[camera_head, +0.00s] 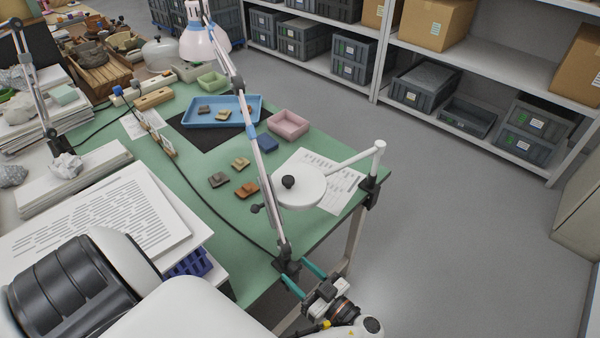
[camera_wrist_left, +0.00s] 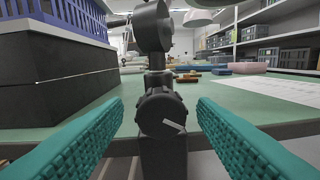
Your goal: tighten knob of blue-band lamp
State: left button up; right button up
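The blue-band lamp (camera_head: 268,143) has a thin pale arm with blue bands and a white shade (camera_head: 205,44) at the back. Its black clamp (camera_head: 287,264) grips the green table's near edge. In the left wrist view, the clamp's round black knob (camera_wrist_left: 163,110) with a pale mark sits in the middle, below a dark joint (camera_wrist_left: 153,27). My left gripper (camera_head: 296,270) has teal fingers and is at the clamp. It is open, with one finger on each side of the knob. I see gaps beside the knob. My right gripper is not in view.
A white magnifier lamp (camera_head: 300,190) is clamped at the table's right corner. Sherds (camera_head: 246,189), a blue tray (camera_head: 200,114) and a pink tray (camera_head: 288,124) lie on the green table (camera_head: 205,222). A paper stack (camera_head: 100,222) stands left. Floor right of the table is clear.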

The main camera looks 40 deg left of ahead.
pick_arm(q)
jog(key=c, duration=0.9)
jog(key=m, duration=0.4)
jog(key=shift+r, duration=0.1)
jog(key=shift+c, duration=0.2)
jog(key=shift+w+m+p, duration=0.1)
jog(key=shift+m+p, duration=0.2)
jog(key=shift+m, duration=0.5)
jog(key=o, duration=1)
jog(key=shift+c, duration=0.2)
